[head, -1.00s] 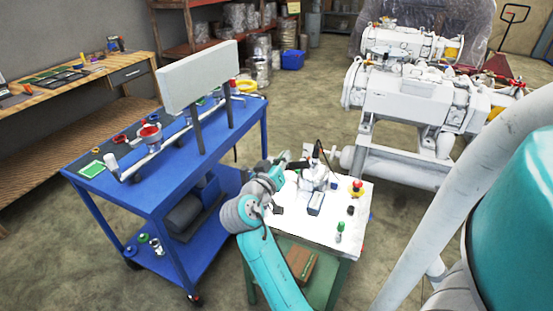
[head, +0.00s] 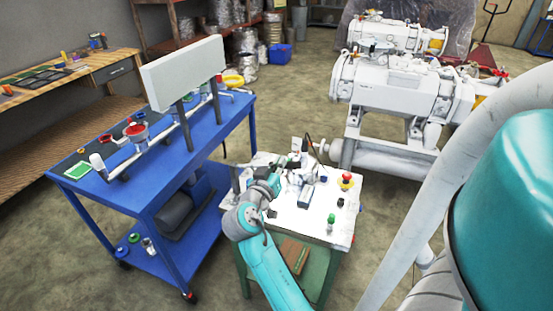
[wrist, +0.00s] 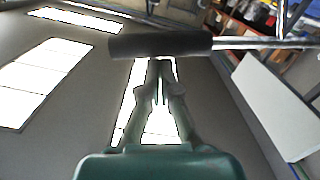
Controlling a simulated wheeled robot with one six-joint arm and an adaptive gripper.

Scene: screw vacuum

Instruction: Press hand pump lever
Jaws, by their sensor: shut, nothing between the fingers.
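The pump lever shows in the wrist view as a dark cylindrical grip (wrist: 160,44) on a bright metal rod (wrist: 265,43). It lies nearly level across the upper part of that view, with the rod running off to the right. My gripper (wrist: 158,66) is shut and empty. Its fingertips point at the grip and end at its lower edge; I cannot tell whether they touch it. In the head view my gripper (head: 282,175) is low over the left part of the white-topped table (head: 318,225). The lever is too small or hidden to make out there.
A blue cart (head: 165,205) stands to the left, a large white pump machine (head: 385,85) behind.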

